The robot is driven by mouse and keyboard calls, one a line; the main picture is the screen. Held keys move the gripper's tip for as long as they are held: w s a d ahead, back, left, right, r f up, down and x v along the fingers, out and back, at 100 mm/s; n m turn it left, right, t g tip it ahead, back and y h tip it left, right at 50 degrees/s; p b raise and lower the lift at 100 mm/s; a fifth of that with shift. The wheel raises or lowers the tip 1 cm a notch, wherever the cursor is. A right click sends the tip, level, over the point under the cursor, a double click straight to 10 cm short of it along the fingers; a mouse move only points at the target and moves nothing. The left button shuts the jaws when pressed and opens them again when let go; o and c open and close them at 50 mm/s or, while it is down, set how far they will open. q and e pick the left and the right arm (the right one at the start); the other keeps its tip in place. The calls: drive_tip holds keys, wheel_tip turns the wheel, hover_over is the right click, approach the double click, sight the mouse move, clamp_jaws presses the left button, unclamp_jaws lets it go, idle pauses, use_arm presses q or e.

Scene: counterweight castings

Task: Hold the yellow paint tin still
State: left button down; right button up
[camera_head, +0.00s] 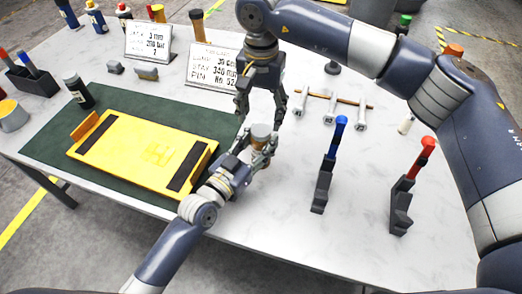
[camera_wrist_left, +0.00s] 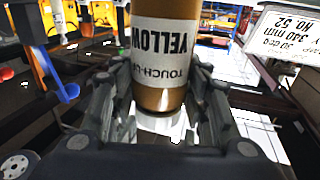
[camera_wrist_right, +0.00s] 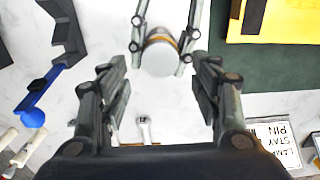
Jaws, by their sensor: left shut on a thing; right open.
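The yellow paint tin (camera_head: 261,132) stands on the white table just right of the green mat, with a pale lid on top. In the left wrist view its brownish-yellow body (camera_wrist_left: 165,100) carries a white label reading TOUCH-UP YELLOW. My right gripper (camera_head: 262,108) points down above the tin, open and empty. In the right wrist view the tin's lid (camera_wrist_right: 160,58) shows ahead of the right fingers, apart from them.
A yellow casting (camera_head: 150,150) lies on the green mat (camera_head: 50,150) at left. Blue-handled (camera_head: 327,165) and red-handled clamps (camera_head: 408,187) stand at right. Two sign cards (camera_head: 148,41) stand at the back.

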drive_tip(key=o, duration=0.5)
drive_tip(key=shift+o, duration=0.2)
wheel_tip(320, 180, up, 12)
idle(0.4)
use_arm(q)
drive_tip(key=c, duration=0.8)
unclamp_jaws()
